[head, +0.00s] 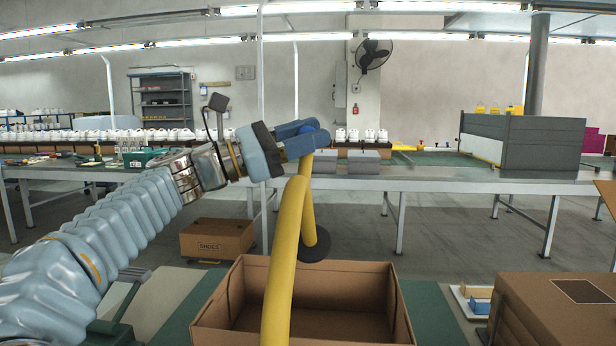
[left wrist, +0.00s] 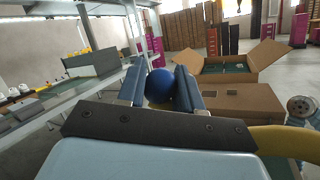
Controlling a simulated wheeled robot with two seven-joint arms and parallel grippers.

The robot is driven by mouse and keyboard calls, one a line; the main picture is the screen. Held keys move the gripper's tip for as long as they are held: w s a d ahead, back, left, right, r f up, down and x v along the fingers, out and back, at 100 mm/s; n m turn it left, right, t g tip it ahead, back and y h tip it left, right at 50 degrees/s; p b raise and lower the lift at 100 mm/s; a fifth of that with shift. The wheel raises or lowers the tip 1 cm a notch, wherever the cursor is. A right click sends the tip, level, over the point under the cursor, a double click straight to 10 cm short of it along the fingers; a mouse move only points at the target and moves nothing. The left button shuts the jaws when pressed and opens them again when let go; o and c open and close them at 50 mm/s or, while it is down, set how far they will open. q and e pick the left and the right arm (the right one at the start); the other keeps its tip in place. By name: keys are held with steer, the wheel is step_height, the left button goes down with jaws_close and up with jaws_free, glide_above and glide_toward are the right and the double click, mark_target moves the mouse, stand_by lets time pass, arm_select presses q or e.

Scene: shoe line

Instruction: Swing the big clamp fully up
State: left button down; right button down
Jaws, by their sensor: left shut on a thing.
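The big clamp (head: 285,255) is a thick yellow tube that rises from the bottom of the head view and bends near its top. A thinner yellow part hangs from there to a black disc (head: 315,247), which is above the open carton. My left gripper (head: 316,135) is at the top of the clamp, with blue fingers. In the left wrist view a blue ball knob (left wrist: 160,85) sits between the fingers, and the gripper is shut on it. Part of the yellow tube (left wrist: 285,140) shows at the right there. The clamp's lower end is out of view. My right gripper is not in view.
An open cardboard carton (head: 402,315) stands below the clamp. A closed brown box (head: 560,300) is at right, and a shoe carton (head: 217,240) lies on the floor behind. A long grey bench (head: 440,184) with white shoes runs across the back. The air around the gripper is clear.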

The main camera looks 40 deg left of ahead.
arm_select(q)
steer(key=s+d+r+m+g+h+b, duration=0.1)
steer(key=s+d+r+m+h, duration=0.1)
steer(key=s, duration=0.5)
steer(key=s+d+r+m+g+h+b, duration=0.1)
steer(key=s+d+r+m+h, duration=0.1)
steer(key=s+d+r+m, duration=0.3)
steer(key=s+d+r+m+g+h+b, duration=0.1)
steer(key=s+d+r+m, duration=0.3)
steer(key=s, duration=0.6)
steer(key=shift+d+m+g+h+b, duration=0.45)
steer(key=shift+d+m, duration=0.2)
steer(key=shift+m, duration=0.35)
steer(key=c, duration=0.8)
jaws_free()
steer(key=shift+s+d, duration=0.1)
steer(key=shift+s, duration=0.05)
steer(key=shift+r, duration=0.1)
steer(key=b+v, duration=0.1)
steer(key=v, duration=1.3)
steer(key=shift+b, duration=0.35)
